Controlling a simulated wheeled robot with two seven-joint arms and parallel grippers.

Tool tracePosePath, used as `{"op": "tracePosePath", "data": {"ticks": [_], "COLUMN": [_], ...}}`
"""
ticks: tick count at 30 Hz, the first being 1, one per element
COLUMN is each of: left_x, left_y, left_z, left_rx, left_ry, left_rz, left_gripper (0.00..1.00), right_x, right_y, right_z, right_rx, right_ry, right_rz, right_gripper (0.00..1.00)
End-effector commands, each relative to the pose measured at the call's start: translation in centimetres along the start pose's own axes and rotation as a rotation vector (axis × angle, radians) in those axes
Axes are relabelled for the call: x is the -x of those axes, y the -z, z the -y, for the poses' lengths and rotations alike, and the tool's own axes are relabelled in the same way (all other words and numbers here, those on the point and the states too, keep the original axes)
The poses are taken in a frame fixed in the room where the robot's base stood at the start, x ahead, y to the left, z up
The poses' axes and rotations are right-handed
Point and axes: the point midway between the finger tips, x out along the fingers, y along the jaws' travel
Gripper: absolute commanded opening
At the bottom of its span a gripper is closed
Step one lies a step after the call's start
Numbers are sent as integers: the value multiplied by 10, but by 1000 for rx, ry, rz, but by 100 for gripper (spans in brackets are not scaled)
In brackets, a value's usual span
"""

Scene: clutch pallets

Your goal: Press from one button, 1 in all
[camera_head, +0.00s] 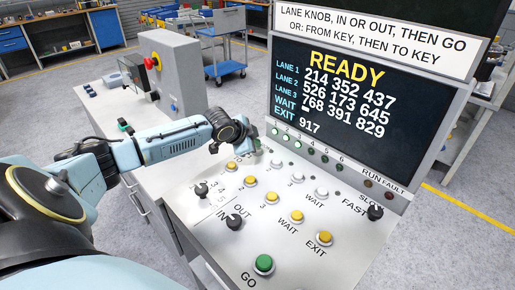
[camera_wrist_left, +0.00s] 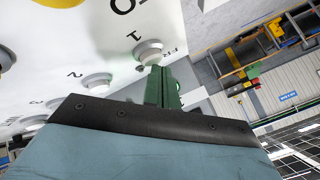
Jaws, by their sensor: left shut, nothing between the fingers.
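The sloped console (camera_head: 185,215) carries a row of white buttons with a row of yellow ones nearer me. White buttons 2 (camera_head: 276,163) and 3 (camera_head: 297,178) and white WAIT (camera_head: 321,193) show clear. My left gripper (camera_head: 255,146) is over the far left end of the white row and hides white button 1 in the head view. In the left wrist view its green fingers (camera_wrist_left: 160,85) are together and empty, with tips beside white button 1 (camera_wrist_left: 150,52), near partly hidden lettering "FR". I cannot tell whether they touch it. My right gripper is not in view.
The screen (camera_head: 335,100) reads READY above lane numbers. Yellow buttons (camera_head: 250,181), black knobs (camera_head: 202,190) and a green GO button (camera_head: 263,263) are on the panel. A grey box with a red stop button (camera_head: 155,62) stands behind my left arm.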

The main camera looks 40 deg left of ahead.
Motion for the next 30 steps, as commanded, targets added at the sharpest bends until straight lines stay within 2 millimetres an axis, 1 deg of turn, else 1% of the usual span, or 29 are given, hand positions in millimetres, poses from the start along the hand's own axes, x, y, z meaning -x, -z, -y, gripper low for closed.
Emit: {"op": "tracePosePath", "data": {"ticks": [23, 26, 30], "left_x": [-4, -3, 2], "left_y": [-4, -3, 1], "left_z": [-4, -3, 0], "left_rx": [0, 0, 0], "left_ry": [-2, -3, -3], "left_rz": [2, 2, 2], "left_gripper": [0, 0, 0], "right_x": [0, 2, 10], "right_y": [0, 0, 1], "right_z": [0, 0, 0], "right_rx": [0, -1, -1], "right_ry": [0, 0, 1], "right_rz": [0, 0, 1], "right_gripper": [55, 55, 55]}}
